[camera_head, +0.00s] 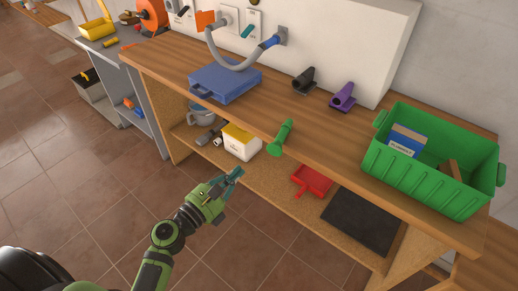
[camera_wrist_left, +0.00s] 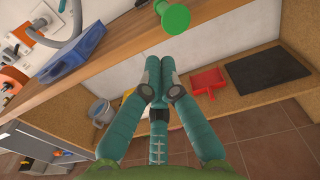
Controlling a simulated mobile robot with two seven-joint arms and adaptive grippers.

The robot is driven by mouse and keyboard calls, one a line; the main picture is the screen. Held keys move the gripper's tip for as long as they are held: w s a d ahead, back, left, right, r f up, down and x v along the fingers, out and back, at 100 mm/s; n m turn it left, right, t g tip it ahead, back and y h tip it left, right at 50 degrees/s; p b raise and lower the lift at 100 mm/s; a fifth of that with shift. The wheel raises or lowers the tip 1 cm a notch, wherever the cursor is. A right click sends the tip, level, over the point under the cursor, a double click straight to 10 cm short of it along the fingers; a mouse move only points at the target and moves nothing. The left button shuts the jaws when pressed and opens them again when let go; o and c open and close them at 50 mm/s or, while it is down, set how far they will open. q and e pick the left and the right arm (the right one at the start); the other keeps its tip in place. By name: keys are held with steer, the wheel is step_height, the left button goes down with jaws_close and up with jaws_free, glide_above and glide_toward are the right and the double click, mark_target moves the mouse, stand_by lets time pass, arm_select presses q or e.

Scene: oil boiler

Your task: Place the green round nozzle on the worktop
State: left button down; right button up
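The green round nozzle (camera_head: 281,138) is at the front edge of the wooden worktop (camera_head: 325,125), with its wide round end toward me, at or slightly over the edge. In the left wrist view its round green face (camera_wrist_left: 175,18) shows at the top, against the worktop edge. I cannot tell exactly how it rests. My left gripper (camera_head: 239,173) is in front of the bench, lower and to the left of the nozzle and apart from it. Its teal fingertips (camera_wrist_left: 160,66) are together with nothing seen between them. My right gripper is in neither view.
A blue case (camera_head: 225,82), black (camera_head: 303,80) and purple (camera_head: 343,96) nozzles and a green crate (camera_head: 435,185) stand on the worktop. The lower shelf holds a white box (camera_head: 240,142), a red dustpan (camera_head: 312,180) and a black mat (camera_head: 361,221). The worktop middle is clear.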

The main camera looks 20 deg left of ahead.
arm_select(q)
steer(key=p, duration=0.2)
glide_toward(275, 138)
steer(key=x, duration=0.3)
steer(key=shift+w, duration=0.1)
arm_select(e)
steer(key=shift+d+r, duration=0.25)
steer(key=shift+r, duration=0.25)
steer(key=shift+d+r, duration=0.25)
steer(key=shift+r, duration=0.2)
arm_select(q)
steer(key=b+x, duration=0.2)
steer(key=x, duration=0.5)
steer(key=shift+w+d, duration=0.15)
steer(key=shift+w, duration=0.2)
steer(key=shift+s, duration=0.1)
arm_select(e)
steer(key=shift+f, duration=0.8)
